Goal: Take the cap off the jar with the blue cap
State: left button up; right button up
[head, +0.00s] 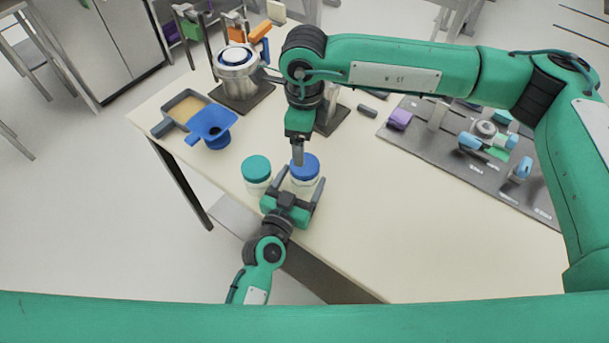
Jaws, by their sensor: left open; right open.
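The jar with the blue cap (309,170) stands upright on the table, its cap on top and its pale body partly hidden by my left gripper. My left gripper (297,181) is open, with its fingers pointing away from me on either side of the jar's lower part; I cannot tell if they touch it. My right gripper (298,160) comes down from above, at the left part of the blue cap. It is open, though I see its fingers nearly edge-on, and contact with the cap is unclear.
A jar with a teal cap (256,170) stands close left of my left gripper. A blue funnel (211,125), a grey tray (184,110) and a metal pot (238,70) are farther back. A dark mat (470,165) with tools lies at right. The table's front right is clear.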

aim_at(305, 166)
pick_arm(q)
jog(key=c, duration=1.2)
pick_arm(e)
jog(key=shift+o, duration=0.4)
pick_arm(q)
jog(key=shift+o, duration=0.2)
pick_arm(e)
jog(key=shift+o, duration=0.3)
notch_tip(305, 166, up, 2)
jog(key=n, duration=0.5)
jog(key=shift+a+r, duration=0.1)
jog(key=shift+r, duration=0.05)
notch_tip(305, 166, down, 10)
jog(key=n, duration=0.5)
jog(key=c, duration=1.2)
jog(key=shift+r, duration=0.15)
jog(key=shift+r, duration=0.9)
